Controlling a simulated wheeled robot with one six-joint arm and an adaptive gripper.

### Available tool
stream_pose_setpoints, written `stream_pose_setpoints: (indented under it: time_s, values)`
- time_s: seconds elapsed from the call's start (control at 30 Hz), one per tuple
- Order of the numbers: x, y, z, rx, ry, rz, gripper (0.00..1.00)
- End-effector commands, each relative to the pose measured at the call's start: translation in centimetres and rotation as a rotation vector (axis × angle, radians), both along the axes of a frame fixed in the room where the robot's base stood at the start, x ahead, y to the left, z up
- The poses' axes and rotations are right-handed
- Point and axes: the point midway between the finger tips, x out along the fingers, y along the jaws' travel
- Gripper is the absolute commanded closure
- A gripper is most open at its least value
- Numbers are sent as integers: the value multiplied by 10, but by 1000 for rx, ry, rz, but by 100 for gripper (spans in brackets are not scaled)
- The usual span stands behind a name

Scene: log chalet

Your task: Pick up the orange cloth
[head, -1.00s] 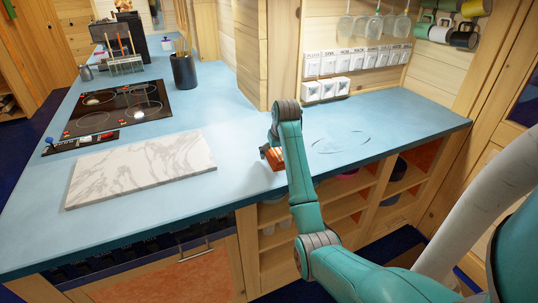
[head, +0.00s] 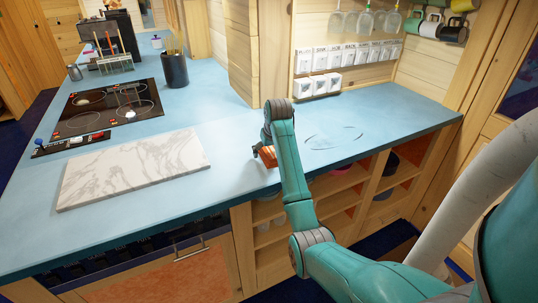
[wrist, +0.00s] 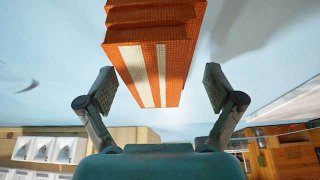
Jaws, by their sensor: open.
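The orange cloth (wrist: 150,45) is a folded stack with two white stripes. In the wrist view it is at the top middle, between and just beyond the two fingertips. My gripper (wrist: 153,92) is open, with a finger on each side of the cloth's near end and visible gaps between. In the head view the cloth (head: 267,156) lies on the blue counter (head: 225,150), partly hidden behind my arm. The gripper (head: 258,150) is mostly hidden there too.
A white marble slab (head: 135,168) lies to the left on the counter. Behind it are a black cooktop (head: 110,108) and a dark utensil holder (head: 174,70). The counter right of my arm is clear. Open shelves (head: 345,195) are below.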

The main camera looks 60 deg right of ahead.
Motion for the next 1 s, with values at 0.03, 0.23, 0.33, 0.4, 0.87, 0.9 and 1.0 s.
stream_pose_setpoints:
  time_s: [0.03, 0.23, 0.33, 0.4, 0.87, 0.9, 1.0]
  values:
    - [0, 0, 0, 0, 0, 0, 8]
    - [0, 0, 0, 0, 0, 0, 51]
    - [0, 0, 0, 0, 0, 0, 56]
    - [0, 0, 0, 0, 0, 0, 56]
    - [0, 0, 30, -2, -2, 0, 56]
    - [1, -1, 38, -3, -3, 0, 56]
    - [1, -1, 58, -2, -3, 0, 56]
